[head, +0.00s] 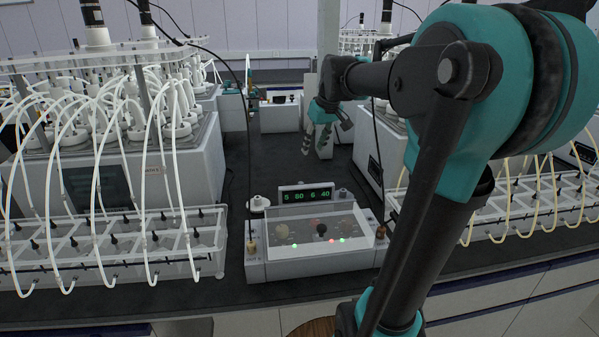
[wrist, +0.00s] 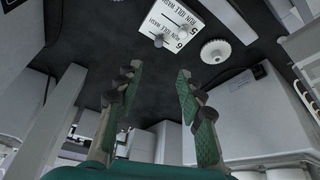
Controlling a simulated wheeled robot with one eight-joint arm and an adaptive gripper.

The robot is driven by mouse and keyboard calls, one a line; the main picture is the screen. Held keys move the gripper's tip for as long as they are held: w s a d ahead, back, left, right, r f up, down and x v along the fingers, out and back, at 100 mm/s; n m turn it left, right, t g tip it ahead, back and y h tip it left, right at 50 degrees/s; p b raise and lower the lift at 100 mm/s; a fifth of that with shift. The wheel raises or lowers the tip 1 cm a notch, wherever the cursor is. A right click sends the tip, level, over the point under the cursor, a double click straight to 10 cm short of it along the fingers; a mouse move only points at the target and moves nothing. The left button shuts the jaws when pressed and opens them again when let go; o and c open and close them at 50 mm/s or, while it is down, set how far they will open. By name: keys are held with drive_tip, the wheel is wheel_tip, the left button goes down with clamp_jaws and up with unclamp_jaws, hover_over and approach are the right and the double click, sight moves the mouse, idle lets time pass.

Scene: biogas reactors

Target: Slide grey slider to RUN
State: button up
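My gripper (head: 316,148) hangs fingers-down over the dark bench top in the middle of the head view. In the wrist view its two green-padded fingers (wrist: 159,72) are wide apart with nothing between them. A white plate (wrist: 178,22) marked RUN, IDLE, WASH in rows 5 and 6 lies beyond the fingertips at the top of the wrist view, apart from them. A small grey knob (wrist: 158,41) shows at the plate's edge by the 6; I cannot tell whether it is the grey slider. The slider cannot be made out in the head view.
A control box (head: 310,262) with a clear cover and lit lamps stands at the bench front, a green digital display (head: 306,195) behind it. Reactor units with white tubes (head: 150,160) stand at left. A ridged white knob (wrist: 215,51) sits beside the plate. Dark bench between is clear.

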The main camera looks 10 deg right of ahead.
drive_tip(key=x, duration=1.7)
drive_tip(key=shift+w+f, duration=0.15)
drive_tip(key=shift+w, duration=0.3)
clamp_jaws()
